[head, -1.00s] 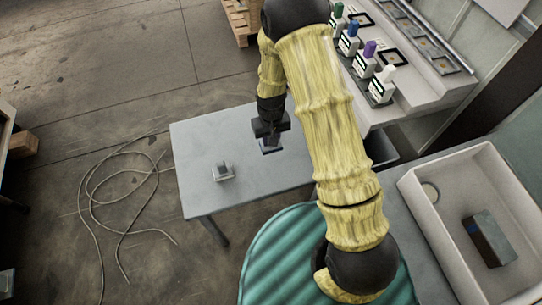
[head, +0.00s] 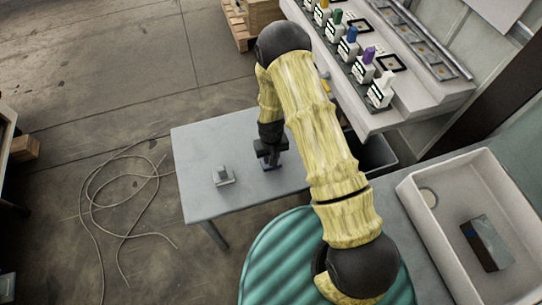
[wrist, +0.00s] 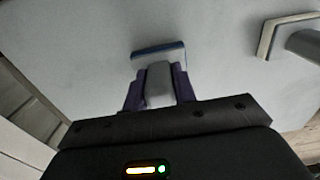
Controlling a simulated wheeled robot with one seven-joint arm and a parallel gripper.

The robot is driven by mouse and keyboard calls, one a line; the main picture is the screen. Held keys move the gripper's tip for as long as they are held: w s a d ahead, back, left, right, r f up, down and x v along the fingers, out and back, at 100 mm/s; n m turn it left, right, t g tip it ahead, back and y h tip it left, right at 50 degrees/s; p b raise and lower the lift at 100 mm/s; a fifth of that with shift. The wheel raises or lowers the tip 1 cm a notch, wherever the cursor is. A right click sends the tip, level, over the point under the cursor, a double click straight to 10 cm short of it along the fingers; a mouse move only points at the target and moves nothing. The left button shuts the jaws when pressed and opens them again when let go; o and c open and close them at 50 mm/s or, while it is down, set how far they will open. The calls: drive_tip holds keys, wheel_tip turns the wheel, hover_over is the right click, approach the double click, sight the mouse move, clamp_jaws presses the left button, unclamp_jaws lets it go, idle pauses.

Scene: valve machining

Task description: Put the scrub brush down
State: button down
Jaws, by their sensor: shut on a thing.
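My gripper (head: 269,153) is over the grey table (head: 205,145), right of its middle. In the wrist view its two purple fingers (wrist: 159,92) are shut on the grey handle of the scrub brush (wrist: 160,76). The brush's wide, flat head, with a blue edge, shows beyond the fingers. In the head view the gripper mostly hides the brush (head: 270,164). The brush is at or very near the tabletop; I cannot tell whether it touches.
A grey block-like piece on a flat base (head: 223,177) stands on the table to the left. Colour-topped bottles (head: 350,42) line the bench at upper right. A pale bin (head: 437,225) holds a dark block (head: 487,243). A cable (head: 125,195) lies on the floor.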

drive_tip(key=shift+f, duration=0.2)
drive_tip(key=shift+f, duration=0.2)
drive_tip(key=c, duration=1.1)
unclamp_jaws()
drive_tip(key=shift+r, duration=0.2)
wheel_tip(320, 180, up, 12)
drive_tip(key=shift+b, duration=0.9)
